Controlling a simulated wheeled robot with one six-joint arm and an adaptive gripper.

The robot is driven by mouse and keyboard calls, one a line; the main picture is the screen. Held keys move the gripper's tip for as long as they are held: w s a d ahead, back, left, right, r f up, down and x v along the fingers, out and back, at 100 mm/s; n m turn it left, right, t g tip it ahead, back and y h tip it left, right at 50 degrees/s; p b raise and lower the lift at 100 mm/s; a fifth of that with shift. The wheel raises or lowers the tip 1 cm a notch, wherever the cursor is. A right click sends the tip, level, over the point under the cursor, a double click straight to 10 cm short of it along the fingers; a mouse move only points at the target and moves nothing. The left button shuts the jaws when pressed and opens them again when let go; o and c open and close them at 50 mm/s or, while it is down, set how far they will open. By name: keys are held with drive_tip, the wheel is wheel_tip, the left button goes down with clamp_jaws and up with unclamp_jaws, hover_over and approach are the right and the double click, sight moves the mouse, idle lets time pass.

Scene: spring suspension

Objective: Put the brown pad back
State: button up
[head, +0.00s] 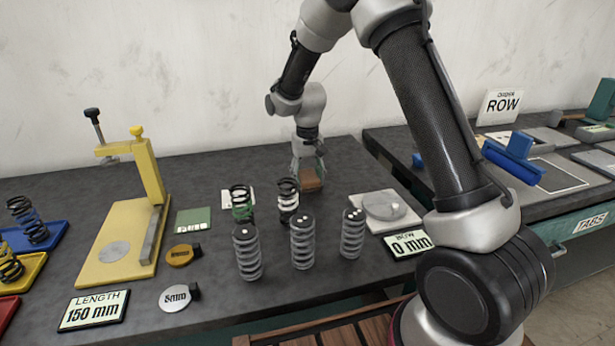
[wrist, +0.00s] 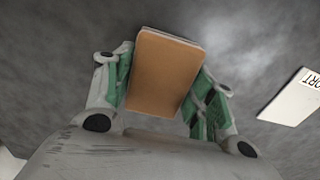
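The brown pad (head: 311,181) is a small flat block at the back middle of the dark bench, behind the springs. In the wrist view the brown pad (wrist: 165,72) fills the space between the fingers, its broad brown face toward the camera and slightly turned. My gripper (head: 308,172) points down, with a green-lined finger against each side of the pad. In the wrist view my gripper (wrist: 162,92) appears shut on it. I cannot tell whether the pad touches the bench or is just above it.
Several grey springs (head: 302,242), a green spring (head: 241,204) and a black-and-white spring (head: 288,200) stand in front of my gripper. A round-topped scale (head: 384,209) is at right, a yellow press (head: 125,225) at left. A pale card (wrist: 292,97) lies right in the wrist view.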

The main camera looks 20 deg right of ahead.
sight(307, 175)
drive_tip(key=shift+o, duration=1.4)
drive_tip(key=shift+r, duration=0.1)
wheel_tip(307, 175, up, 12)
drive_tip(key=f, duration=0.1)
drive_tip(key=s+d+r+t, duration=0.1)
drive_tip(key=s+d+r, duration=0.4)
drive_tip(key=s+r, duration=0.25)
drive_tip(key=s+d+r+t, duration=0.1)
drive_tip(key=s+d, duration=0.2)
drive_tip(key=s, duration=0.5)
drive_tip(key=s+d+r+t, duration=0.1)
drive_tip(key=s+d+r, duration=0.1)
drive_tip(key=s, duration=0.7)
drive_tip(key=s+d+r+t, duration=0.1)
drive_tip(key=s+d, duration=0.4)
drive_tip(key=s, duration=0.4)
drive_tip(key=shift+s+r, duration=0.25)
